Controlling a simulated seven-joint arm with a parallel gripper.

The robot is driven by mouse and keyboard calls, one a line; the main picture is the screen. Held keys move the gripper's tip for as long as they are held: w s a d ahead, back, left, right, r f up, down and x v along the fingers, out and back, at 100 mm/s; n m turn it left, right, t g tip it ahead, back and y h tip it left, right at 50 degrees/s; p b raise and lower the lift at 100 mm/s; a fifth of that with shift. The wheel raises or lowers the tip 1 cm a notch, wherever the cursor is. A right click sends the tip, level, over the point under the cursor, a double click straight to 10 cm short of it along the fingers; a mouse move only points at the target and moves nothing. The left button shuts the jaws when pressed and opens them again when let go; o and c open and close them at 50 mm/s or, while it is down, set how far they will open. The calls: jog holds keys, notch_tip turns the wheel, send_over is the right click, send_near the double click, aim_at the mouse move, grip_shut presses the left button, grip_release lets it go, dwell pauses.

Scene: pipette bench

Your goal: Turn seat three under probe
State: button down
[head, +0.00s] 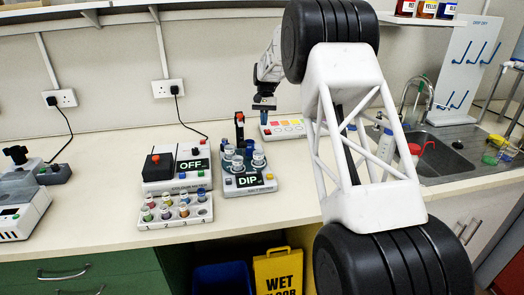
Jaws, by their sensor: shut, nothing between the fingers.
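The dip device (262,187) stands mid-bench, with a lit display reading DIP. On it is a round carousel holding several clear, light-capped vials (258,158). A dark upright post with an orange-red top (240,122) rises at the carousel's back; it may carry the probe, but its tip is too small to make out. Seat numbers are not legible, so I cannot tell which seat is under the probe. My gripper (264,106) is shut and empty, pointing down above and slightly right of the post, apart from the device as far as I can see.
Left of the device stand a white unit with display OFF (192,164) and red knob, and a numbered rack (175,222) with several coloured vials. A colour-spotted panel (283,129) lies behind right. A sink (440,155) is at right. The bench's left middle is clear.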

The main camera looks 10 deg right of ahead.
jog(key=shift+f, duration=0.15)
jog(key=x, duration=0.5)
jog(key=s+x, duration=0.1)
jog(key=x, duration=0.4)
jog(key=shift+a, duration=0.2)
jog(key=shift+s+a, duration=0.2)
jog(key=shift+s, duration=0.5)
jog(key=shift+s+a, duration=0.25)
jog(key=shift+s, duration=0.45)
